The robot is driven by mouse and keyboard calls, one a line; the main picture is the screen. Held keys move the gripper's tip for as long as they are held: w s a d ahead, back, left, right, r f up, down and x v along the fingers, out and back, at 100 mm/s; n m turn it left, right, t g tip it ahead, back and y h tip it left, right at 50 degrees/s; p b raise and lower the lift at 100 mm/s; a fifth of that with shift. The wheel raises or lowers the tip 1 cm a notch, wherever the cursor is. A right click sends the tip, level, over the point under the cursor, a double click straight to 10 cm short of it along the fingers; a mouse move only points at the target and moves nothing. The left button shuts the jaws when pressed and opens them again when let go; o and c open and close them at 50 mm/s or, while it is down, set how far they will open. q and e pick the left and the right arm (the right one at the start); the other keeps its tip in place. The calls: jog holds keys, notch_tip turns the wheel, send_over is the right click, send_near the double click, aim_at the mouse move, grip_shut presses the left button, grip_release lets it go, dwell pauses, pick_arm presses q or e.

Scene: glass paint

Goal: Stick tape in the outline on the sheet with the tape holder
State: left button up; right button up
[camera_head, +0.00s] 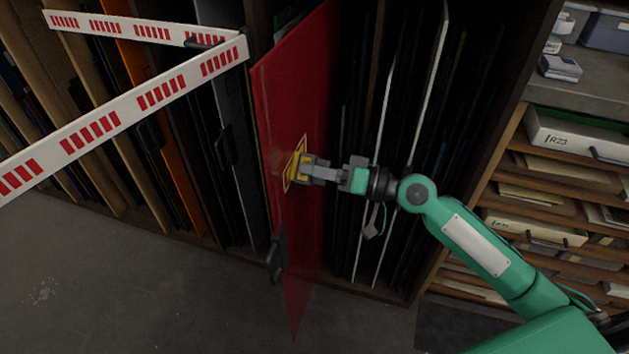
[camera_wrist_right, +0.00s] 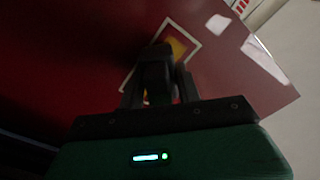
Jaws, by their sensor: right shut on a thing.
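A red glass sheet (camera_head: 296,85) stands upright, partly out of the rack. A pale rectangular outline (camera_head: 303,142) is marked on its face. My right gripper (camera_head: 303,168) is shut on the yellow tape holder (camera_head: 295,168) and holds it at the outline; whether it touches the sheet I cannot tell. In the right wrist view the outline (camera_wrist_right: 190,26) shows around the holder (camera_wrist_right: 178,46), which is mostly hidden behind the dark fingers of my right gripper (camera_wrist_right: 163,62). No tape can be made out. My left gripper is not in view.
A white barrier with red stripes (camera_head: 130,105) crosses at the upper left in front of the rack. A black handle clamp (camera_head: 276,258) sits on the sheet's lower left edge. Other sheets (camera_head: 385,130) stand in the rack to the right. Drawers (camera_head: 560,140) are at the far right.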

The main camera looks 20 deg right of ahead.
jog(key=shift+s+a+r+p, duration=0.15)
jog(key=shift+s+a+p, duration=0.35)
jog(key=shift+s+p, duration=0.15)
jog(key=shift+s+a+p, duration=0.55)
jog(key=shift+s+a, duration=0.2)
jog(key=shift+s, duration=0.3)
jog(key=shift+s+d+f+b, duration=0.1)
jog(key=shift+d+f+b, duration=0.15)
jog(key=shift+b, duration=0.1)
jog(key=b+v, duration=0.4)
jog(key=v, duration=0.1)
jog(key=shift+s+d+r+b, duration=0.1)
jog(key=shift+s+r+b, duration=0.05)
jog(key=shift+b, duration=0.2)
